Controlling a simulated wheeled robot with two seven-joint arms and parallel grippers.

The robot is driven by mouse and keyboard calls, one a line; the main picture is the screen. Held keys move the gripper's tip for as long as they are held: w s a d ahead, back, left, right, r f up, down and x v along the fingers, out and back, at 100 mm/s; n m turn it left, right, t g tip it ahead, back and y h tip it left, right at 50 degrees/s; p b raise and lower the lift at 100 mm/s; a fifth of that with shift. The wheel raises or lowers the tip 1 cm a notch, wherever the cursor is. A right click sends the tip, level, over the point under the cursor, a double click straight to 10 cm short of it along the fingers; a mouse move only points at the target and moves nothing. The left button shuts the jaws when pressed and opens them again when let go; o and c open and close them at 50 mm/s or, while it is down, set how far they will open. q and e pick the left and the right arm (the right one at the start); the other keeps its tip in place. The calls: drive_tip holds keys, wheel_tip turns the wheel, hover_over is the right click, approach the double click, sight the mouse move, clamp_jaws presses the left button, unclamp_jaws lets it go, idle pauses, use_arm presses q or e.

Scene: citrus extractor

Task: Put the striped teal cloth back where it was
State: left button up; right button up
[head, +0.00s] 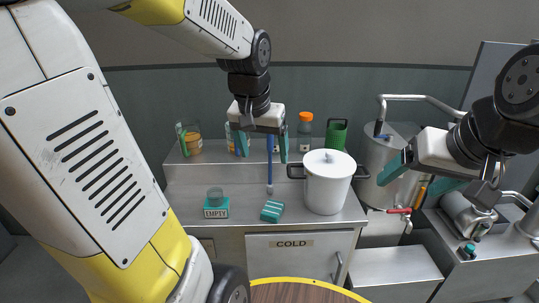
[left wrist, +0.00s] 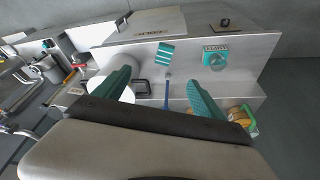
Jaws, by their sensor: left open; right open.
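The striped teal cloth (head: 272,211) lies on the steel counter, left of the white pot (head: 327,190) and right of the teal EMPTY holder (head: 215,210). It also shows in the left wrist view (left wrist: 165,53), beyond the fingertips. My left gripper (head: 261,147) is open and empty, high above the back of the counter, behind and above the cloth. Its two teal fingers (left wrist: 160,88) are spread in the left wrist view. My right gripper (head: 422,178) is open at the right, in front of the steel tank (head: 385,155), far from the cloth.
A blue-handled tool (head: 269,168) stands upright behind the cloth, below my left gripper. A raised back shelf holds a jar (head: 190,143), an orange-capped bottle (head: 305,130) and a green cup (head: 337,134). The counter between holder and cloth is clear.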

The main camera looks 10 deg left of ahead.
use_arm(q)
drive_tip(key=s+d+r+t+h, duration=0.1)
drive_tip(key=s+r+t, duration=0.1)
drive_tip(key=s, duration=0.8)
drive_tip(key=shift+s+d+r+t+h, duration=0.25)
drive_tip(key=shift+s+r+t+h, duration=0.05)
drive_tip(key=shift+r, duration=0.6)
